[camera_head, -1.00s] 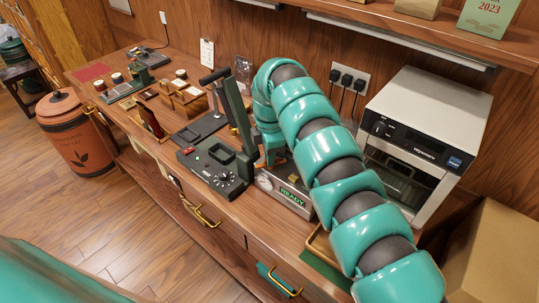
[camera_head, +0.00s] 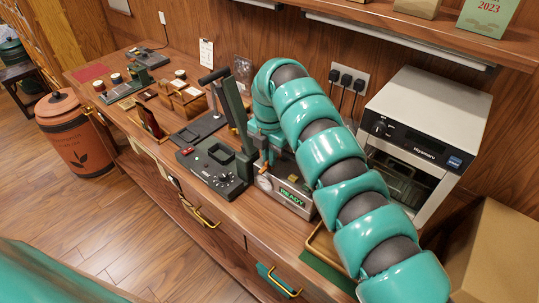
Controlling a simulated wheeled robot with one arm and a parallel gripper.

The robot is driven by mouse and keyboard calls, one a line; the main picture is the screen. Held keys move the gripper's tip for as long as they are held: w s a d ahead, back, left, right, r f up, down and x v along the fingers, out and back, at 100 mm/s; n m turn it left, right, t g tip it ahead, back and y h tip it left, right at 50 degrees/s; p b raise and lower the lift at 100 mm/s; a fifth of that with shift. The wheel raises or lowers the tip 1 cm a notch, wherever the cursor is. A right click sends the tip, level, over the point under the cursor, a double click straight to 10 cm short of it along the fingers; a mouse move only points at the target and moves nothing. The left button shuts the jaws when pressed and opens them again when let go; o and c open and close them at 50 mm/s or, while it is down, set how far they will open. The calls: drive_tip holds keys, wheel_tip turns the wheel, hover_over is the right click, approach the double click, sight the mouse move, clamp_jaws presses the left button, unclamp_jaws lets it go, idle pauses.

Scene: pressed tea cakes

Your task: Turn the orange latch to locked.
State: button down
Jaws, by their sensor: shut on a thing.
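A grey machine (camera_head: 296,207) with a lit green READY display and a round gauge stands on the counter, partly behind my arm. A narrow orange-brown part, apparently the orange latch (camera_head: 264,158), shows at its left end, just below my teal wrist. My gripper (camera_head: 261,164) is down at this part and appears shut on it. The fingers are small and largely hidden, so the latch's exact angle cannot be read.
A dark control box (camera_head: 218,178) with a dial and an upright dark plate (camera_head: 236,115) stand close on the left. A white oven (camera_head: 425,125) is on the right. A wooden shelf (camera_head: 420,30) hangs above. Small tea items stand farther left.

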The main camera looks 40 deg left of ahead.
idle(0.3)
drive_tip(key=c, duration=1.5)
unclamp_jaws()
drive_tip(key=shift+r, duration=0.1)
wheel_tip(320, 180, up, 6)
drive_tip(key=shift+s+a+r+b, duration=0.1)
drive_tip(key=shift+r+b, duration=0.05)
drive_tip(key=shift+b, duration=0.3)
drive_tip(key=shift+r+p, duration=4.5)
drive_tip(key=shift+r, duration=1)
